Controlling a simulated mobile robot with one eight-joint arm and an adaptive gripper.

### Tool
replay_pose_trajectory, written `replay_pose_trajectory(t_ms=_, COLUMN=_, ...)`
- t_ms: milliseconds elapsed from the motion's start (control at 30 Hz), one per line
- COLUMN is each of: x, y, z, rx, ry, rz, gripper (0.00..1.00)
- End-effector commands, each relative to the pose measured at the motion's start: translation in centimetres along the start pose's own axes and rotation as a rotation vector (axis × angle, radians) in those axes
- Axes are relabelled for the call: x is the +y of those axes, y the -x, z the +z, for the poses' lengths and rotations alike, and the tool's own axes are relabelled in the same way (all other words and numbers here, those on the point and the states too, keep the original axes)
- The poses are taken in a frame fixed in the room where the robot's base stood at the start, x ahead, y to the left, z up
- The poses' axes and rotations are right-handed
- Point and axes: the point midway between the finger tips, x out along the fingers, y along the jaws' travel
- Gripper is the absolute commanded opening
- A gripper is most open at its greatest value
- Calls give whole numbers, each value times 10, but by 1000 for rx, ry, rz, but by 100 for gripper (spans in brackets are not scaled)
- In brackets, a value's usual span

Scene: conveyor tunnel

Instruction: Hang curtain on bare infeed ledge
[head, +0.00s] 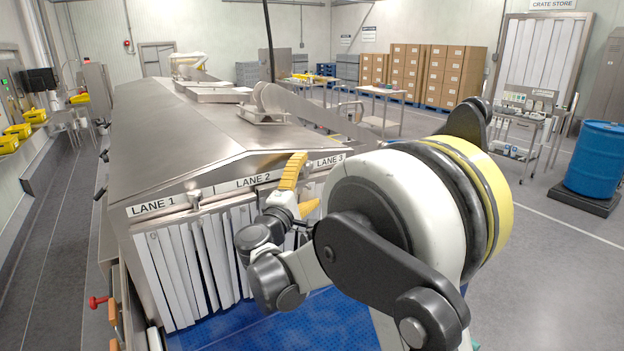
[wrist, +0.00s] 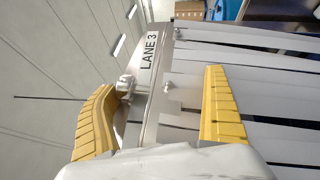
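My gripper (head: 298,190) is at the front of the steel tunnel (head: 165,125), by the LANE 2 and LANE 3 labels. In the wrist view its two yellow fingers (wrist: 160,112) are wide apart with nothing clearly gripped. The steel ledge labelled LANE 3 (wrist: 148,75) runs between them. One finger is on the ledge's upper side, the other over pale strips (wrist: 245,75) that extend from the ledge, with dark gaps between them. In the head view, white curtain strips (head: 195,265) hang under LANE 1 and part of LANE 2. My arm hides most of LANE 3; I cannot make out a bare ledge.
A blue conveyor belt (head: 275,322) lies below the strips. A blue drum (head: 597,160) and a steel cart (head: 520,130) stand at the right. Stacked cartons (head: 440,75) are at the back. The floor right of my arm is clear.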

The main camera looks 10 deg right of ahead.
Motion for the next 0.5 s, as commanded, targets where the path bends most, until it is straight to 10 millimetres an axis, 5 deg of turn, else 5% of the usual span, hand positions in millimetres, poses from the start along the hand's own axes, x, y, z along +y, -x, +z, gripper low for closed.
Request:
replay_pose_trajectory(t_ms=33, x=-7, y=-1, z=-13, rx=30, ry=3, rz=-14, gripper=100)
replay_pose_trajectory(t_ms=267, x=-6, y=4, z=-12, rx=29, ry=2, rz=-13, gripper=100)
replay_pose_trajectory(t_ms=500, x=0, y=42, z=-3, rx=25, ry=-5, rz=-4, gripper=100)
